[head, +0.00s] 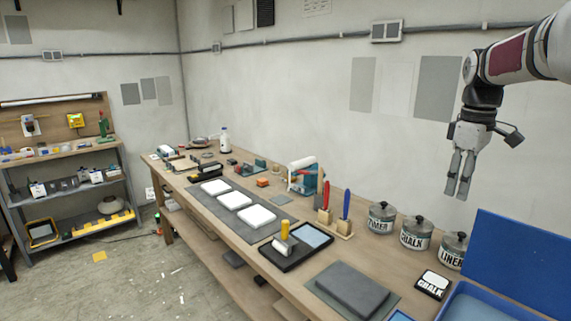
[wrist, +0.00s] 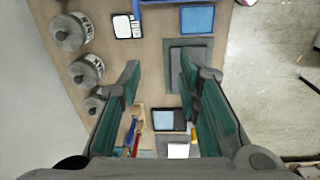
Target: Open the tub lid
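Three grey lidded tubs stand in a row along the wall side of the bench. All three knobbed lids look shut. The tubs also show at the left of the wrist view, the middle one (wrist: 85,71) among them. A card (head: 432,285) reading CHALK lies in front of them; it also shows in the wrist view (wrist: 127,26). My gripper (head: 456,190) points down above the tubs, its fingers apart and empty, touching nothing.
A blue tray (head: 480,307) and an upright blue panel (head: 515,260) stand at right. A grey slab (head: 354,288), a black tray (head: 290,258) and upright red and blue handled tools (head: 346,206) occupy the bench. White blocks (head: 231,200) lie farther left. The wall is close behind.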

